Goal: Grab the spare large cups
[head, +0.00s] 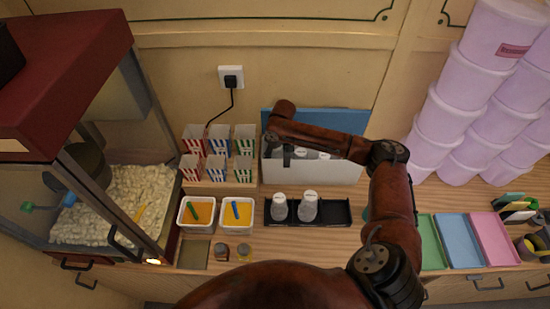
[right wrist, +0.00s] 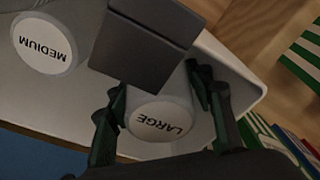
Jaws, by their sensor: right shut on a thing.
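A white bin (head: 312,172) stands on the counter against the back, and pale round-topped cups (head: 322,155) show inside it. In the right wrist view a white cup top marked LARGE (right wrist: 162,122) lies between the fingers of my right gripper (right wrist: 156,88), which is shut on it. The gripper (head: 287,157) also shows in the head view, pointing down into the left end of the bin. A cup marked MEDIUM (right wrist: 45,43) sits beside it in the bin. A dark grey block (right wrist: 142,42) hides part of the large cup. My left gripper is out of view.
A black tray (head: 338,212) with two white-capped clear bottles stands in front of the bin. Pink stacked tubs (head: 480,95) and coloured trays (head: 458,238) are to the right.

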